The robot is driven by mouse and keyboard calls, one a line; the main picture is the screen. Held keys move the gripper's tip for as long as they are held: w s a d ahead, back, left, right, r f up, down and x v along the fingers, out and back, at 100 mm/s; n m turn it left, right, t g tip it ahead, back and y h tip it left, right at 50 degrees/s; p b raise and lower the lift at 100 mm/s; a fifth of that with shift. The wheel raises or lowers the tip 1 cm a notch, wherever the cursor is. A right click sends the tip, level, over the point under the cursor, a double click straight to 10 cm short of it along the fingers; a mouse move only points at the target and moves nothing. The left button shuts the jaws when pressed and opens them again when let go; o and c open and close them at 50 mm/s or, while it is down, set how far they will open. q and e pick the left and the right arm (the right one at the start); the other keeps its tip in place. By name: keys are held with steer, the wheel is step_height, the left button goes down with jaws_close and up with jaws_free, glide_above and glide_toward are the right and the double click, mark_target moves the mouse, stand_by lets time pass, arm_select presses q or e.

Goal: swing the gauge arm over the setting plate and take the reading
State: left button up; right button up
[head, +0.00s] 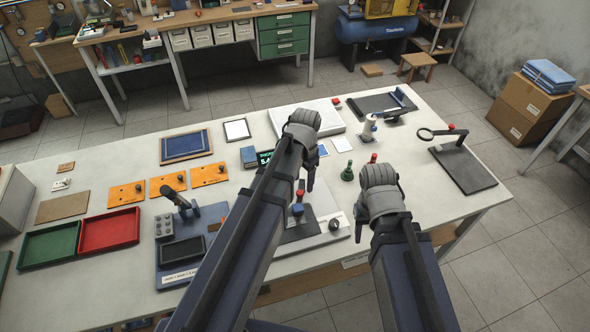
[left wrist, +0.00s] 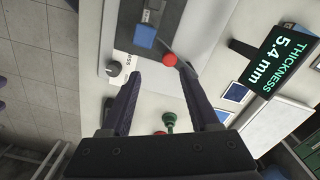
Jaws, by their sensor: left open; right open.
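The thickness gauge stands on a pale base (head: 325,238) at the table's front, partly hidden by my left arm. Its red ball (head: 300,193) and blue block (head: 297,210) show close together. In the left wrist view the red ball (left wrist: 170,60) and blue block (left wrist: 144,36) lie beside a thin grey arm over a grey plate. The display (left wrist: 281,60) reads THICKNESS 5.4 mm. My left gripper (head: 307,184) is open above the gauge, with the red ball ahead between its fingers (left wrist: 163,90). My right gripper (head: 359,230) is open to the right, its fingers mostly hidden.
A green pawn-shaped piece (head: 347,172) stands behind the gauge. A black stand with a ring (head: 463,165) is at right. Orange plates (head: 168,184), a red tray (head: 109,230) and a green tray (head: 49,246) lie at left. A dark blue fixture (head: 180,270) stands left of my left arm.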

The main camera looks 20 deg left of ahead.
mark_target(300, 192)
arm_select(q)
steer(key=shift+w+a+r, duration=0.45)
steer(key=shift+w+a, duration=0.15)
steer(key=shift+a, duration=0.05)
steer(key=shift+f, duration=0.1)
arm_select(e)
steer(key=shift+r, duration=0.3)
arm_select(q)
steer(key=shift+f, duration=0.15)
arm_select(e)
steer(key=shift+f, duration=0.1)
arm_select(q)
step_height(300, 192, down, 8)
steer(key=b, duration=0.8)
steer(key=shift+r, duration=0.2)
arm_select(e)
step_height(300, 192, down, 8)
steer(key=shift+r, duration=0.2)
arm_select(q)
steer(key=shift+r, duration=0.1)
arm_select(e)
steer(key=shift+w, duration=0.1)
arm_select(q)
jaws_close()
